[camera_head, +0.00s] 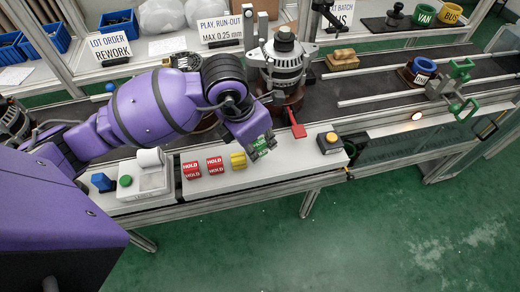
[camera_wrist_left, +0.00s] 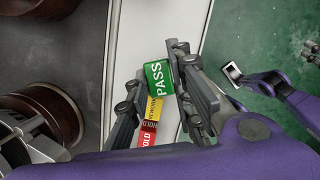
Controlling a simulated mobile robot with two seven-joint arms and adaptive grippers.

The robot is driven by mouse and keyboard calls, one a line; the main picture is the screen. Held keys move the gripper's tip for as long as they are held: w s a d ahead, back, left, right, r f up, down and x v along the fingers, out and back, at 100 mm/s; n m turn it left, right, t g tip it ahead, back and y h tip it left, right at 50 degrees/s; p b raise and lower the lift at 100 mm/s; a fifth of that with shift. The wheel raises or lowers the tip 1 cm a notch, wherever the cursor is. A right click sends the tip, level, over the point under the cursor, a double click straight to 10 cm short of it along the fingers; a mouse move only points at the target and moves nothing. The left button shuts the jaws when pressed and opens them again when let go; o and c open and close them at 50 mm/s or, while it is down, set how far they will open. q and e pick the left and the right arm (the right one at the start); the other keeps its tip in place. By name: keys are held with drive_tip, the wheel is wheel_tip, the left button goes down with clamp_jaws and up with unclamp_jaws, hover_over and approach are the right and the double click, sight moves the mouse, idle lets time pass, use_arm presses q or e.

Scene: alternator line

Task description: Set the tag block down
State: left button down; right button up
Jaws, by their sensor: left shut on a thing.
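The tag block is green and reads PASS (camera_wrist_left: 158,76). In the left wrist view it sits between the two fingers of my left gripper (camera_wrist_left: 155,88), which is shut on it. In the head view the green block (camera_head: 262,152) shows at the tips of my left gripper (camera_head: 258,142), over the pale front ledge (camera_head: 290,157). It is right of the yellow block (camera_head: 238,161). I cannot tell whether it touches the ledge. A purple arm end (camera_wrist_left: 245,82), seemingly my right gripper, shows over the green floor in the wrist view; its jaws are unclear.
Two red HOLD blocks (camera_head: 215,165) stand left of the yellow one. An alternator (camera_head: 284,62) stands behind my left gripper, with a red lever (camera_head: 297,122) beside it. A yellow-topped button box (camera_head: 330,142) is to the right. The ledge between looks clear.

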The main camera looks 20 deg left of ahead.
sight(260, 152)
use_arm(q)
drive_tip(key=shift+w+d+f, duration=0.15)
drive_tip(key=shift+w+f, duration=0.05)
drive_tip(key=shift+f, duration=0.15)
drive_tip(key=shift+s+a+x, duration=0.1)
drive_tip(key=shift+x, duration=0.7)
drive_tip(key=shift+s+a+x, duration=0.15)
drive_tip(key=shift+x, duration=0.6)
drive_tip(key=shift+f, duration=0.15)
drive_tip(key=shift+f, duration=0.15)
drive_tip(key=c, duration=1.5)
unclamp_jaws()
drive_tip(key=shift+c, duration=0.2)
drive_tip(key=shift+r, duration=0.35)
drive_tip(key=v, duration=1.1)
drive_tip(key=shift+r, duration=0.3)
